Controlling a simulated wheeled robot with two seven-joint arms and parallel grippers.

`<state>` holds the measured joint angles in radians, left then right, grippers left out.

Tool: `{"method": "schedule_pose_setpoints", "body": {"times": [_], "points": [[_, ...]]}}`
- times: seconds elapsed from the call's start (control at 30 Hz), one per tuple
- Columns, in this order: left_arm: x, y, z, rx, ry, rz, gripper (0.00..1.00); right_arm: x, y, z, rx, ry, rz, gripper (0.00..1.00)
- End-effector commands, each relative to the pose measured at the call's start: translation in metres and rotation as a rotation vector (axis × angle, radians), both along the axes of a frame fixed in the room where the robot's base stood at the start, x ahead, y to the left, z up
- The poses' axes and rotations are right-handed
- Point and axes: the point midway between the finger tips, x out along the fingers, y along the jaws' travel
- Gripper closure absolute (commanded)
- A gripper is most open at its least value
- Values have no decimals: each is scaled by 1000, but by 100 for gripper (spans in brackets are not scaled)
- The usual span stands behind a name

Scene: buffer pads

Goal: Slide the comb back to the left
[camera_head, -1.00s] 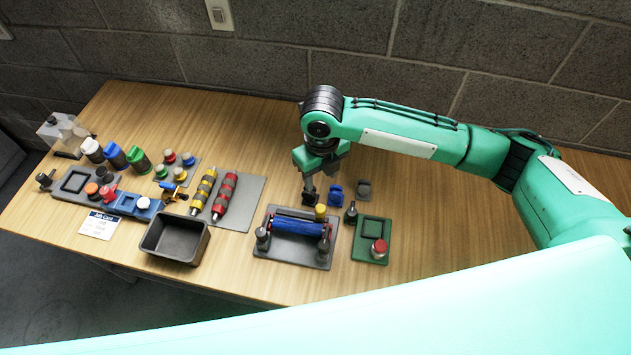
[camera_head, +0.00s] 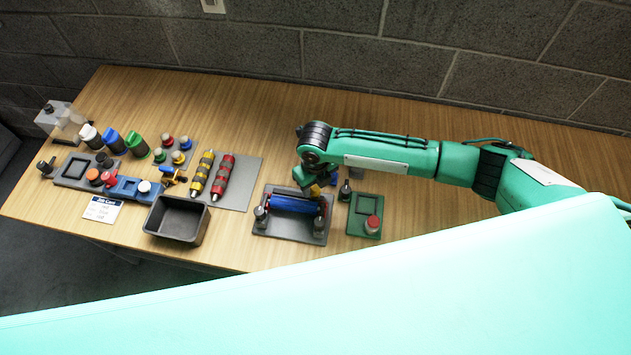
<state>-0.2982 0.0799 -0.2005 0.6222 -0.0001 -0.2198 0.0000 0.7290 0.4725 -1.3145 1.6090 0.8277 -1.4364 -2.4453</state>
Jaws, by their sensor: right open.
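A dark grey plate (camera_head: 285,235) carries a long blue roller (camera_head: 293,205) lying between two dark posts with light tops. My left gripper is not in view.
A green tray (camera_head: 356,228) with a red-topped knob stands right of the plate, beside a small dark post (camera_head: 345,190). A black bin (camera_head: 170,238) and a grey mat (camera_head: 240,188) with yellow and red rollers lie left. The wooden table (camera_head: 245,125) is clear behind.

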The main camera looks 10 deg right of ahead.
Motion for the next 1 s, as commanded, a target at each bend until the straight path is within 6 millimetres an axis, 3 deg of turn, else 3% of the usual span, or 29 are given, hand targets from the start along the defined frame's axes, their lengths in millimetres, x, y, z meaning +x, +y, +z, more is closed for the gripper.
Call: {"method": "schedule_pose_setpoints", "body": {"times": [0.23, 0.47, 0.73, 1.0], "points": [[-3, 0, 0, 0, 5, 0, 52, 0, 0, -1, 0, 0, 1, 54], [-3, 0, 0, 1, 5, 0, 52, 0, 0, 0, 0, 0, 0, 99], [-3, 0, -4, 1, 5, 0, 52, 4, 10, -1, 2, 0, 2, 100], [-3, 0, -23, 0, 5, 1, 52, 26, 63, -3, 3, -2, 2, 100]]}}
